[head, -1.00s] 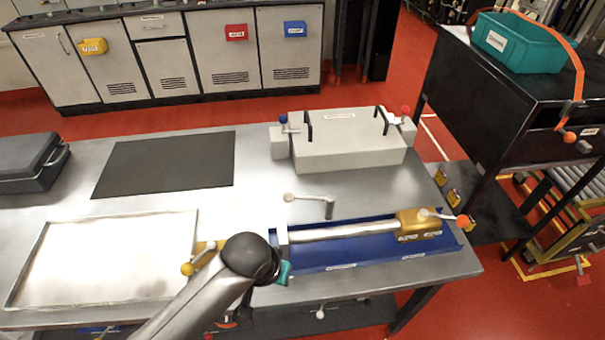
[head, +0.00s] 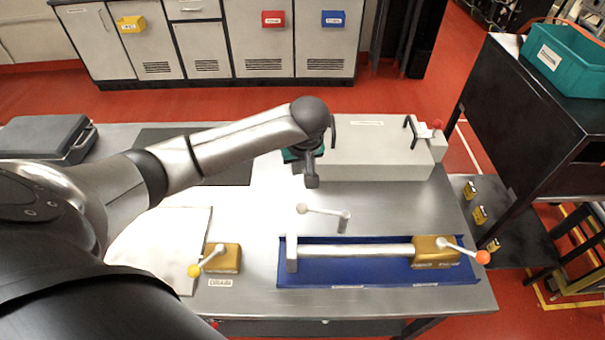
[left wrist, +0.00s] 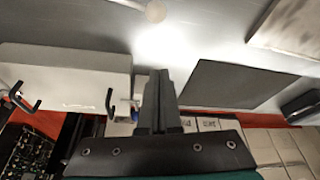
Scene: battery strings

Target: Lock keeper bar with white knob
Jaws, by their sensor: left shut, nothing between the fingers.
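The white knob (head: 302,208) sits on the end of a grey crank lever just behind the blue tray, and the lever's post stands at its right end. The knob also shows at the top edge of the left wrist view (left wrist: 155,11). A silver keeper bar (head: 355,251) lies along the blue tray (head: 390,275), between a grey end bracket at left and a gold block (head: 436,248) at right. My left gripper (head: 312,182) is shut and empty, above the table behind the knob and apart from it. Its closed fingers show in the left wrist view (left wrist: 157,88). My right gripper is not in view.
A pale box with black handles (head: 380,155) stands behind my left gripper. An orange-knob lever (head: 482,257) is on the gold block. A yellow-knob lever (head: 194,270) stands left of the blue tray. A dark mat (head: 225,172) lies partly behind my arm.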

